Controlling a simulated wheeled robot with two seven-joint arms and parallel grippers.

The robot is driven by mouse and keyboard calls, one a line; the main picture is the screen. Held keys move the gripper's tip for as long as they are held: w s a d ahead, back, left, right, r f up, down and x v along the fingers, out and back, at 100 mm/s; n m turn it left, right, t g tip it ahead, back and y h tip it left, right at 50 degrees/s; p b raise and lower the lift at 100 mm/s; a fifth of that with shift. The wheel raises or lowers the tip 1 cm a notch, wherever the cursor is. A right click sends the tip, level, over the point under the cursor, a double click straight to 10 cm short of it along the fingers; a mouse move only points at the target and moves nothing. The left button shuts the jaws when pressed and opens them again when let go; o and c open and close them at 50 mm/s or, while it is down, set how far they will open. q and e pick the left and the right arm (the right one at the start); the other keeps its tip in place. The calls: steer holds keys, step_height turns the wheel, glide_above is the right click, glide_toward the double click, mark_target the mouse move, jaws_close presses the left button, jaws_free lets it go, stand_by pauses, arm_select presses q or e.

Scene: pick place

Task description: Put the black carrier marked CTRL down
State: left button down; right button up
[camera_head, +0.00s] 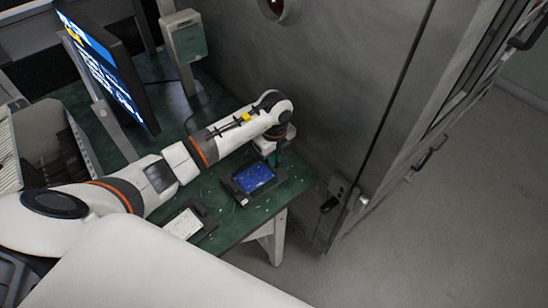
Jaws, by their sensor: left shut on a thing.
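My left arm reaches across the green table (290,190). My left gripper (273,158) points down at the back edge of a black carrier (243,196) with a blue panel inside and is shut on it. The carrier is at or just above the tabletop near its right end; I cannot tell whether it touches. Its CTRL marking is too small to read. A second dark carrier (208,226) with a white panel lies nearer, partly hidden by my arm. My right gripper is not in view.
A monitor (105,70) and a grey-green box on a post (185,38) stand at the back left. A grey wall (340,80) rises close behind the carrier. The table's right edge is near, with open floor (430,240) beyond.

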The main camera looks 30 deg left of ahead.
arm_select(q)
steer(key=shift+f, duration=0.45)
steer(key=shift+f, duration=0.2)
steer(key=c, duration=1.5)
jaws_free()
steer(key=shift+o, duration=0.2)
steer(key=shift+r, duration=0.1)
steer(key=shift+r, duration=0.25)
step_height(320, 180, up, 12)
steer(key=b, duration=0.1)
steer(key=shift+f+b, duration=0.15)
steer(key=shift+b, duration=0.15)
